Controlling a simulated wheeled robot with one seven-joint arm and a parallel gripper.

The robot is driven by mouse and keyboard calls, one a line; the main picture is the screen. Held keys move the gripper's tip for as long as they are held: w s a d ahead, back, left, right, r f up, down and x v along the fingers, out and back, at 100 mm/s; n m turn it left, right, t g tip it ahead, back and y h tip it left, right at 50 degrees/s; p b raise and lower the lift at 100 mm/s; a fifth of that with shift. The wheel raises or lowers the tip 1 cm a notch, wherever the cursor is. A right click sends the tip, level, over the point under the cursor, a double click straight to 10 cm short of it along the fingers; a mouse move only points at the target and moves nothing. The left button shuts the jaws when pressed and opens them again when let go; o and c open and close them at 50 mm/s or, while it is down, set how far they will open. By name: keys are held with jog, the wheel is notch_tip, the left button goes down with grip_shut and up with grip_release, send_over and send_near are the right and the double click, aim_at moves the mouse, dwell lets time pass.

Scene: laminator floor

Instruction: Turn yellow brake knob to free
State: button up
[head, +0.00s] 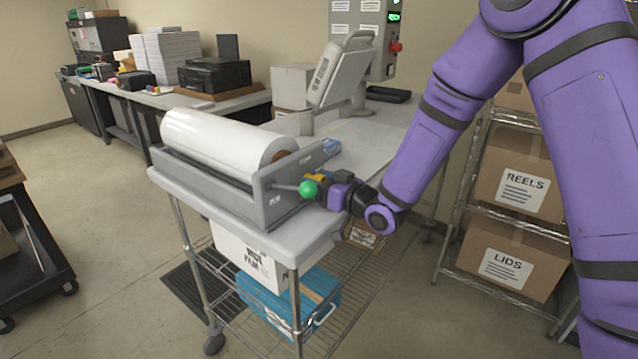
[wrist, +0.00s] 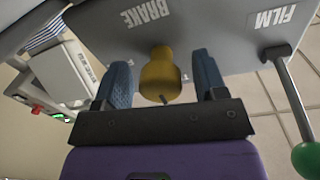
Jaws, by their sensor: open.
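The yellow brake knob (wrist: 160,75) sticks out from the grey end plate of the film roller, under the BRAKE label (wrist: 146,14) in the wrist view. My gripper (wrist: 164,82) is open, with one blue finger on each side of the knob and visible gaps between. In the head view the knob (head: 318,177) shows only in part, behind the green ball and beside my gripper (head: 328,186). A small dark pointer shows at the knob's near end. I cannot read the knob's setting.
A crank handle with a green ball (wrist: 308,158) stands close to the right of my gripper in the wrist view, by the FILM label (wrist: 271,17). The white film roll (head: 215,140) lies in its holder on the cart. A control box (head: 365,35) stands behind.

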jog(key=c, duration=0.9)
jog(key=shift+m, duration=0.3)
jog(key=m, duration=0.8)
jog(key=shift+m, duration=0.3)
jog(key=m, duration=0.4)
jog(key=shift+r+g, duration=0.1)
jog(key=shift+g, duration=0.2)
jog(key=shift+m, duration=2.1)
